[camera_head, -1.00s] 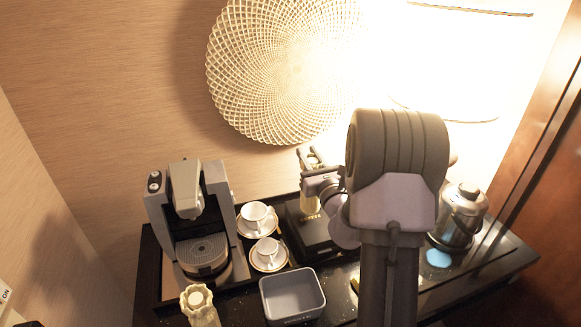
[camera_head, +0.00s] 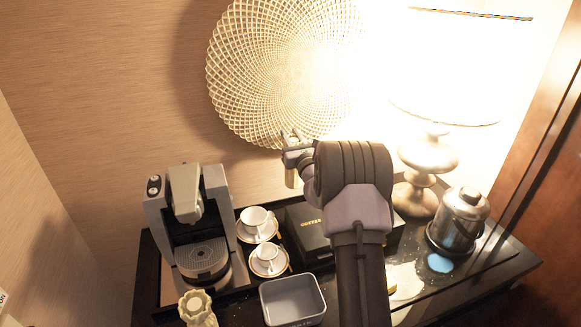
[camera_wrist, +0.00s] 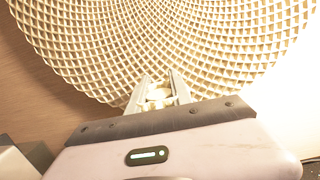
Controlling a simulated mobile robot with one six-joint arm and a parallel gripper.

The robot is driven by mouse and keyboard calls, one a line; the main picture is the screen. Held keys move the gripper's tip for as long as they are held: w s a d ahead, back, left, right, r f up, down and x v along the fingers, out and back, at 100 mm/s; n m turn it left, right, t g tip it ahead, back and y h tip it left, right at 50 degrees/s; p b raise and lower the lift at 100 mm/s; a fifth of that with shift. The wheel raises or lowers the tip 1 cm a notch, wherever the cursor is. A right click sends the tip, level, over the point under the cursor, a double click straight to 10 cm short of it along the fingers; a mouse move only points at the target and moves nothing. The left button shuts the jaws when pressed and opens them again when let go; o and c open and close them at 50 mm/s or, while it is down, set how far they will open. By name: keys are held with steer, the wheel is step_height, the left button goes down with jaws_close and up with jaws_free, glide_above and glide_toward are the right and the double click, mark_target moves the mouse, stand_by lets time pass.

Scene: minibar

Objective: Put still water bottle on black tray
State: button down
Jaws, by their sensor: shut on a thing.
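My gripper (camera_head: 294,140) is raised in front of the wall, above the black box, in the head view. It is shut on a small pale bottle (camera_head: 290,177), which hangs below the fingers; my arm hides part of the area beside it. In the wrist view my gripper (camera_wrist: 158,84) is shut on a pale, yellowish-white piece (camera_wrist: 158,95), with its label not readable. The black tray (camera_head: 242,282) lies on the dark counter under the coffee machine and the cups, well below the bottle.
A coffee machine (camera_head: 198,225) stands at the left. Two white cups on saucers (camera_head: 257,222) stand beside it, with a black box (camera_head: 305,228) to their right. A lamp (camera_head: 428,155) and kettle (camera_head: 460,218) stand right.

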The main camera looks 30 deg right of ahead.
step_height(320, 180, down, 7)
steer(key=shift+f+b, duration=0.1)
steer(key=shift+b, duration=0.85)
steer(key=shift+w+f+b, duration=0.1)
steer(key=shift+f+b, duration=0.7)
steer(key=shift+f, duration=1.4)
steer(key=c, duration=1.2)
jaws_free()
steer(key=shift+o, duration=0.2)
